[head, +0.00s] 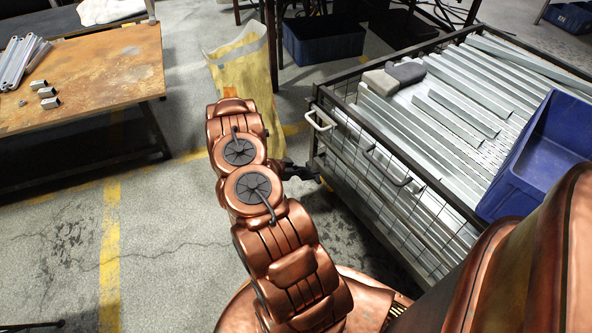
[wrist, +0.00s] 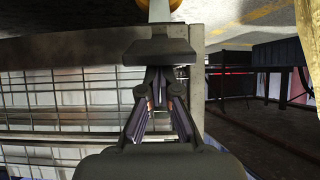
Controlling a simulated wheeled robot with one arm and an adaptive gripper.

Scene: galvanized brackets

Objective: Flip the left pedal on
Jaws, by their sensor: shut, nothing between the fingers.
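My gripper (head: 300,172) is low beside the near left corner of the wire-sided cart (head: 371,179), partly hidden by my arm in the head view. In the wrist view my gripper (wrist: 158,78) has its fingers together with nothing held. A wide dark block (wrist: 158,52), which looks like the pedal, is straight ahead of the fingertips. The tips appear at or very near it; I cannot tell whether they touch. Above it in the picture is a yellow-orange part (wrist: 158,9), probably of the caster. The pedal's tilt cannot be told.
The cart carries metal bars (head: 450,110), grey blocks (head: 393,77) and a blue bin (head: 545,160). A worktable (head: 100,75) is at the left. The floor between table and arm is clear.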

